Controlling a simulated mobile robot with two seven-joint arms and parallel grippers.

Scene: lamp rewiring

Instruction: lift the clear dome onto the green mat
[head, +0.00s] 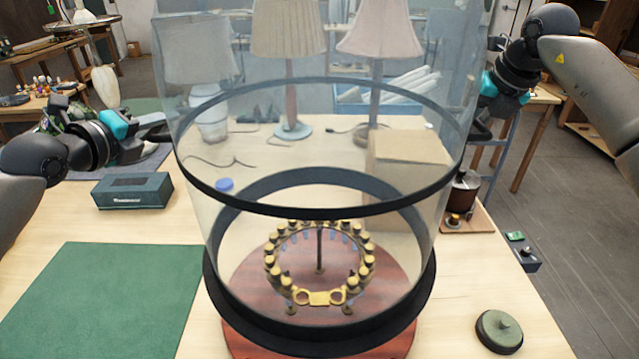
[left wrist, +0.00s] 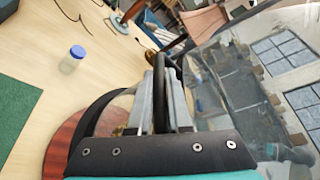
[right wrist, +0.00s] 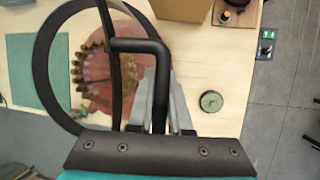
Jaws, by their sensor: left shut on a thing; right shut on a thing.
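The clear dome (head: 320,130) is a large upright glass cylinder with a dark band round its middle and a dark bottom rim (head: 320,340). The rim appears raised over the round red-brown base (head: 255,270), but the gap is hard to judge. A ring of brass pieces (head: 320,297) stands on that base and shows through the glass. My left gripper (head: 165,132) is shut on the dome's dark handle (left wrist: 160,95) at the left. My right gripper (head: 482,128) is shut on the other handle (right wrist: 160,75) at the right. The green mat (head: 100,300) lies left of the dome, empty where visible.
A dark green box (head: 132,191) sits behind the mat. A small green-topped round piece (head: 499,330) lies at the front right. Lamps (head: 288,60), a blue-capped jar (head: 225,186) and a cardboard box (head: 410,150) stand behind the dome.

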